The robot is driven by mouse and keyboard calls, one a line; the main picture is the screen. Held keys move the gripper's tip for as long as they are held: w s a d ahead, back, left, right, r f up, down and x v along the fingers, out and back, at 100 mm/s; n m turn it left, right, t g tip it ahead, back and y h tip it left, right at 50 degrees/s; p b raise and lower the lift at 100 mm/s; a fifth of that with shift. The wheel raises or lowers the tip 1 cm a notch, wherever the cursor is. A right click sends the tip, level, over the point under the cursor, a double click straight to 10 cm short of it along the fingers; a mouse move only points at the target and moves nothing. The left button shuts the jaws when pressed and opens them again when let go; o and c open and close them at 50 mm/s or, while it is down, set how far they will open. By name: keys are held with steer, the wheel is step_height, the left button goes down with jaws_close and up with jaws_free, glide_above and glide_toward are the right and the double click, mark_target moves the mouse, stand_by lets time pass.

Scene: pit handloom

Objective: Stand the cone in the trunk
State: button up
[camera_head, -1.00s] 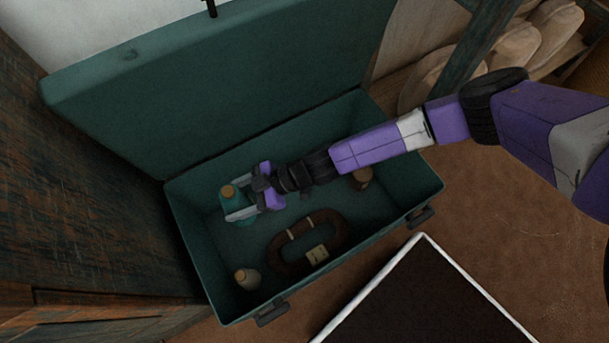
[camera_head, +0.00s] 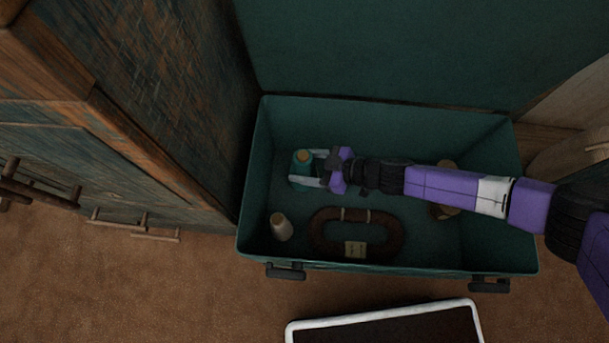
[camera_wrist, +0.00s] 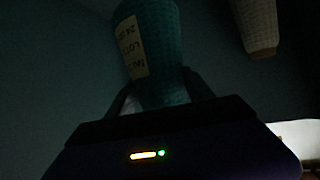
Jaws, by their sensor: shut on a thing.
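The teal cone (camera_head: 302,165) with a tan top is inside the open green trunk (camera_head: 480,250), near its left end in the head view. My gripper (camera_head: 318,170) is shut on it, reaching in from the right. In the wrist view the teal cone (camera_wrist: 160,50) sits between my fingers and carries a pale label with dark print. The cone looks upright. Its base is hidden, so I cannot tell whether it touches the trunk floor.
A pale cone (camera_head: 281,226) stands in the trunk's front left; it also shows in the wrist view (camera_wrist: 255,25). A brown coiled loop (camera_head: 325,240) with a tag lies mid-floor. A brown object (camera_head: 443,205) is partly behind my arm. A wooden cabinet (camera_head: 150,110) stands left.

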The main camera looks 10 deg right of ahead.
step_height(320, 180, down, 9)
steer(key=b, duration=0.4)
steer(key=shift+f, duration=0.2)
steer(key=shift+r, duration=0.1)
steer(key=o, duration=1.6)
steer(key=shift+d+r, duration=0.1)
steer(key=shift+d, duration=0.1)
steer(key=p+v, duration=0.4)
steer(key=v, duration=0.7)
steer(key=shift+s+d+p, duration=0.2)
steer(key=shift+d+p, duration=0.05)
steer(key=shift+p, duration=0.1)
